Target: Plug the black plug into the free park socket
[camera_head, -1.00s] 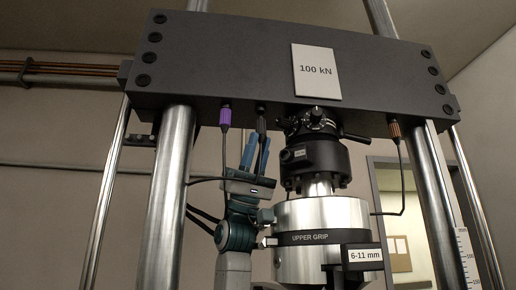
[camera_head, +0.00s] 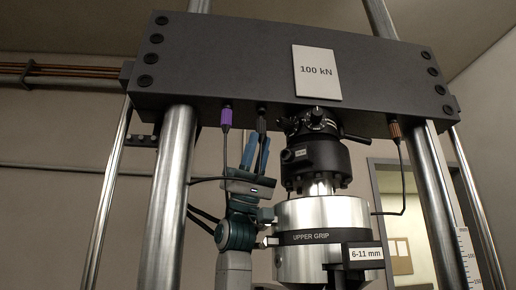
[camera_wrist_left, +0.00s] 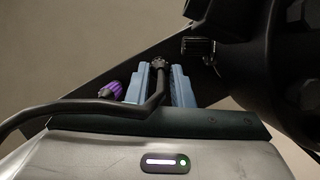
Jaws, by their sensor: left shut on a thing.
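The black plug (camera_head: 262,122) is upright at the underside of the dark crosshead, its cable hanging down. My left gripper (camera_head: 256,148) points up from below, with its blue fingertips close under the plug. In the left wrist view, the black plug (camera_wrist_left: 158,64) shows at the tips of the two blue fingers (camera_wrist_left: 158,82), and its cable bends away to the left. The gripper is shut on the plug; the exact contact is hard to see. I cannot tell whether the plug is seated. I cannot make out the free park socket. My right gripper is not in view.
A purple plug (camera_head: 226,117) is left of the black one, and a brown plug (camera_head: 394,130) is far right, both under the crosshead (camera_head: 220,60). The black load cell (camera_head: 315,160) and silver upper grip (camera_head: 300,262) stand close right. A steel column (camera_head: 168,190) is left.

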